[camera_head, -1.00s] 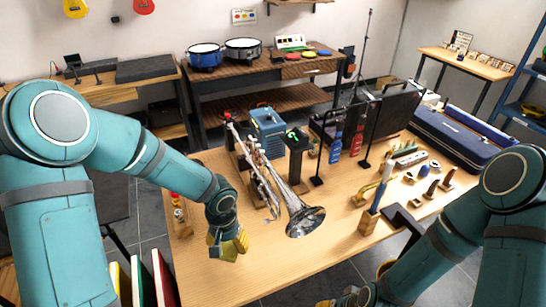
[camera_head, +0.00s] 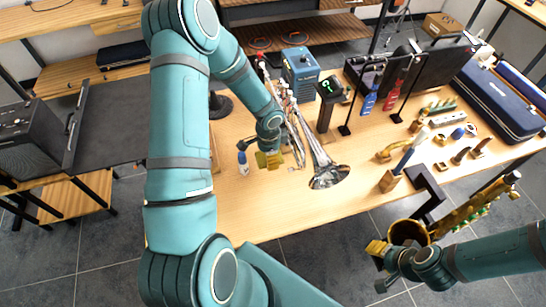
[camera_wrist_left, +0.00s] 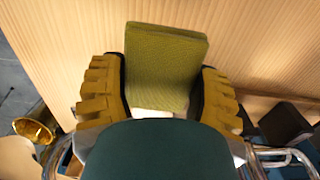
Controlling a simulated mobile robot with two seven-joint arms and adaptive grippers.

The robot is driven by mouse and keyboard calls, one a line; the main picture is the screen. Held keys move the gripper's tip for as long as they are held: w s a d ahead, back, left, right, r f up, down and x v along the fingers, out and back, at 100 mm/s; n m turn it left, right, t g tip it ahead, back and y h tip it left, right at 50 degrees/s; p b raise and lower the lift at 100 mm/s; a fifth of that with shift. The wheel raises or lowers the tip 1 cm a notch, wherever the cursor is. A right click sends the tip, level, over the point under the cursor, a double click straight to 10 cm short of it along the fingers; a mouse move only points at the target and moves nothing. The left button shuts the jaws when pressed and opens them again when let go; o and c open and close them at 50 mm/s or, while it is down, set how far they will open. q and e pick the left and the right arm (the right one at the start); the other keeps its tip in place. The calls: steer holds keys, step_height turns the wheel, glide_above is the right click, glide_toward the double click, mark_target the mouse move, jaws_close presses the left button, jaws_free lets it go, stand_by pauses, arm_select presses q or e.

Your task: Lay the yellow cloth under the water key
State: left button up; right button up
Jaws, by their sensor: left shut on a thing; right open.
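The silver trumpet (camera_head: 328,176) lies lengthwise on the table with its bell toward the front edge. Its water key is too small to make out. My left gripper (camera_head: 268,160) is low over the table, just left of the trumpet's tubing. In the left wrist view the yellow cloth (camera_wrist_left: 165,60), a folded olive-yellow square, is held between the fingers of the left gripper (camera_wrist_left: 158,90). Silver tubing (camera_wrist_left: 300,155) shows at the bottom of that view. My right gripper (camera_head: 378,252) is open beyond the table's front edge, beside a brass horn.
The brass horn (camera_head: 408,232) is off the table's front edge. A blue case (camera_head: 300,70) and a tuner on a black stand (camera_head: 328,92) stand behind the trumpet. Tools and small parts crowd the right side. The table's front left (camera_head: 250,215) is clear.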

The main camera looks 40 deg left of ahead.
arm_select(q)
step_height(320, 180, down, 7)
steer(key=shift+r+b, duration=0.15)
steer(key=shift+b, duration=0.25)
steer(key=o, duration=0.9)
steer(key=shift+o, duration=0.2)
